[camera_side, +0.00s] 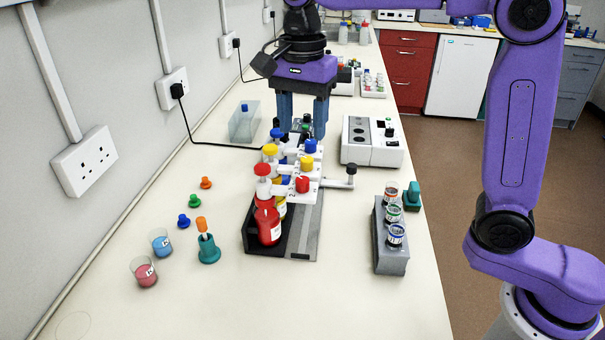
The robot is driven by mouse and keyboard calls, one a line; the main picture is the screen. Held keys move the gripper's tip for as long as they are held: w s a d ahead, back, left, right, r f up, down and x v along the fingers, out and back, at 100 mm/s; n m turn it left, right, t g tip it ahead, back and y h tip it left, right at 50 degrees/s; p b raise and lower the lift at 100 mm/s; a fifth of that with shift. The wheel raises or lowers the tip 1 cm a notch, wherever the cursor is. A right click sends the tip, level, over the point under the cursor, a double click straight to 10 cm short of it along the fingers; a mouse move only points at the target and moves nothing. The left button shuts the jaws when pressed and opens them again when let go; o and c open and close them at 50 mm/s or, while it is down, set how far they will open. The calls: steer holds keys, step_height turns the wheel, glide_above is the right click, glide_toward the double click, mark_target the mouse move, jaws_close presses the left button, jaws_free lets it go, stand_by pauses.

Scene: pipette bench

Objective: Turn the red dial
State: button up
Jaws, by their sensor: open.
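The red dial (302,184) sits on a white arm of the bottle rack, nearest the front. Yellow dial (307,163) and blue dial (310,146) sit behind the red dial on similar white arms. My gripper (302,132) points down over the back of the rack, behind the red dial and apart from it. Its two blue fingers are spread, with a green-topped part visible between them. Whether it touches anything there is hard to tell.
A grey holder (391,262) with small jars stands at the right. A white box device (371,142) stands behind it. A clear tub (244,122), loose stoppers (194,201) and two beakers (144,272) are at the left. The front of the bench is clear.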

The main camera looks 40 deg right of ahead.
mark_target(302, 179)
step_height(302, 179, down, 11)
steer(key=shift+f, duration=0.15)
stand_by(0.4)
jaws_close()
